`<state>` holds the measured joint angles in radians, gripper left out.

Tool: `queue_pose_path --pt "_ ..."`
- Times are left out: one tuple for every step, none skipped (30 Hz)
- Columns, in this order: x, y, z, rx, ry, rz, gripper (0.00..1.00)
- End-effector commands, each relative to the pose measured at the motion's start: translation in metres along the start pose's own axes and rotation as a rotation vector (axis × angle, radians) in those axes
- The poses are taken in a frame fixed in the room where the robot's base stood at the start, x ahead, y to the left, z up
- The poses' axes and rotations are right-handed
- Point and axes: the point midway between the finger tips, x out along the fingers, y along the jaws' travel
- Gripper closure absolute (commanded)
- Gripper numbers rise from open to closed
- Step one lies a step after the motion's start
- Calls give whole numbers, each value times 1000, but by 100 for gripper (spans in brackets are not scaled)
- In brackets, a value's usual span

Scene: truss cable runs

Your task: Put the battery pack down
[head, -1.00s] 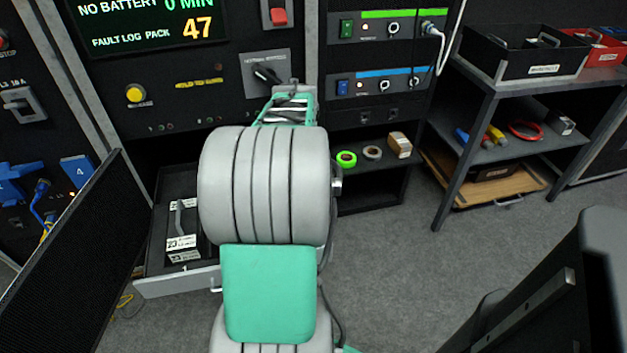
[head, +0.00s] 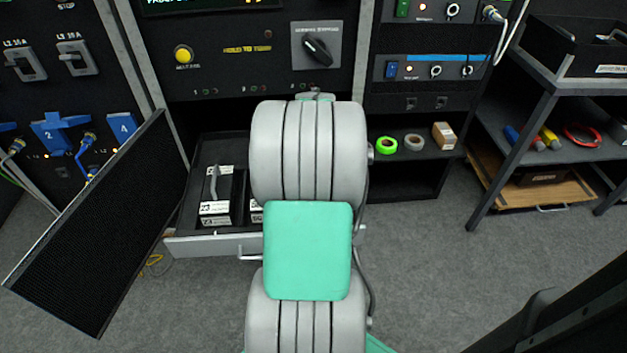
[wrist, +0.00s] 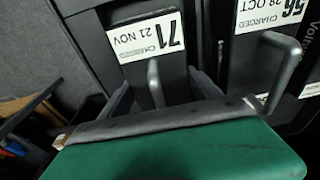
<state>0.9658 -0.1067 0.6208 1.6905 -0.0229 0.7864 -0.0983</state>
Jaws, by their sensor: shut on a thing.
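The battery pack (wrist: 138,22) in the wrist view is black with a white label reading 71, 21 NOV, CHARGED. Its grey handle (wrist: 153,78) stands between the fingers of my gripper (wrist: 160,92), which is shut on it. A second pack (wrist: 275,60), labelled 56, 28 OCT, is close beside it on the right. In the head view my arm hides my gripper and the held pack. An open drawer (head: 205,246) there holds a black pack (head: 222,185) with a grey handle. I cannot tell whether the held pack touches anything underneath.
A black mesh door panel (head: 95,225) stands open left of the drawer. A shelf with tape rolls (head: 386,144) and a small box (head: 444,135) is to the right. A grey cart (head: 545,110) with bins stands farther right. The carpet (head: 430,270) between is clear.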

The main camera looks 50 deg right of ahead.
Motion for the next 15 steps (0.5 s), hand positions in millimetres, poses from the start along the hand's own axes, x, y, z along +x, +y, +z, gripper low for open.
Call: queue_pose_path --pt "0 0 -2 0 5 0 100" --pt "3 0 1 0 -1 0 27" --pt "2 0 1 0 -1 0 23" --pt "2 0 1 0 -1 0 21" --pt "2 0 1 0 -1 0 19" --pt "2 0 1 0 -1 0 15" --pt "2 0 1 0 -1 0 13" --pt "2 0 1 0 -1 0 10" --pt "2 0 1 0 -1 0 7" --pt "2 0 1 0 -1 0 6" --pt "2 0 1 0 -1 0 6" --pt "2 0 1 0 -1 0 6" --pt "2 0 1 0 -1 0 6" --pt "2 0 1 0 -1 0 6" --pt "2 0 1 0 -1 0 6"
